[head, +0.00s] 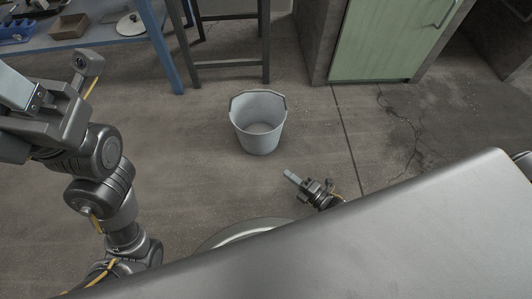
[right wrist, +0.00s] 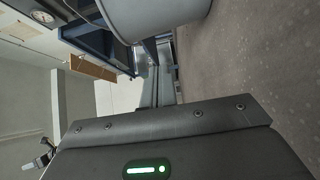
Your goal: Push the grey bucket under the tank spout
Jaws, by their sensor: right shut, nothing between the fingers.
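The grey bucket (head: 258,140) stands upright on the concrete floor in the middle of the head view, its handle resting at the rim. My right gripper (head: 291,176) is low, nearer to me and a little right of the bucket, shut and empty, with a gap in the picture between them. In the right wrist view the bucket (right wrist: 155,14) is cut off by the top edge. My left gripper (head: 16,88) is at the left edge of the head view, partly cut off, and its jaws cannot be made out. I cannot make out a tank or spout in either view.
A blue table (head: 100,38) with a pot lid (head: 130,24) and a brown box (head: 68,26) stands at the back left. A dark metal frame (head: 232,68) stands behind the bucket. A green cabinet door (head: 392,40) is at the back right. Floor around the bucket is clear.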

